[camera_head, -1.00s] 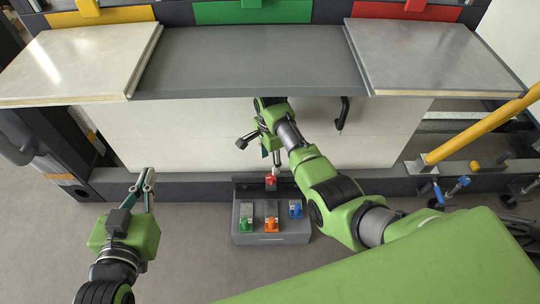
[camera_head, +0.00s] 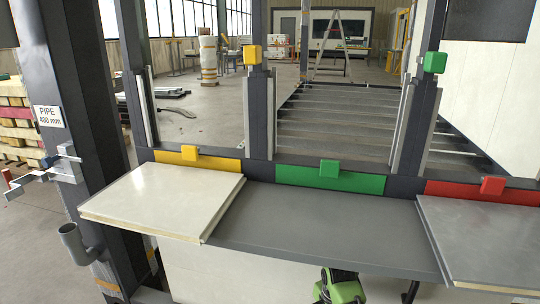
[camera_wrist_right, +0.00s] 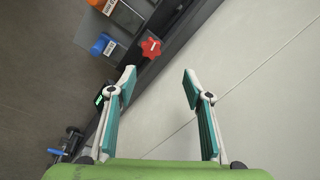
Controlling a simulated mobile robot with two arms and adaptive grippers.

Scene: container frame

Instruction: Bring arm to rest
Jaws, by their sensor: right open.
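My right gripper (camera_wrist_right: 160,78) is open in the right wrist view, with nothing between its two fingers. A pale panel lies beyond the fingers. A red star-shaped knob (camera_wrist_right: 151,48) shows past the left fingertip, apart from it. A green part of my right arm shows at the bottom edge of the head view; its fingers cannot be made out there. My left gripper is in neither current view.
A grey tray (camera_wrist_right: 124,17) with blue and orange pieces lies at the wrist view's top left. The head view shows a cream panel (camera_head: 160,200), a grey middle panel (camera_head: 320,232) and a metallic right panel (camera_head: 490,240). A dark post (camera_head: 85,110) stands at left.

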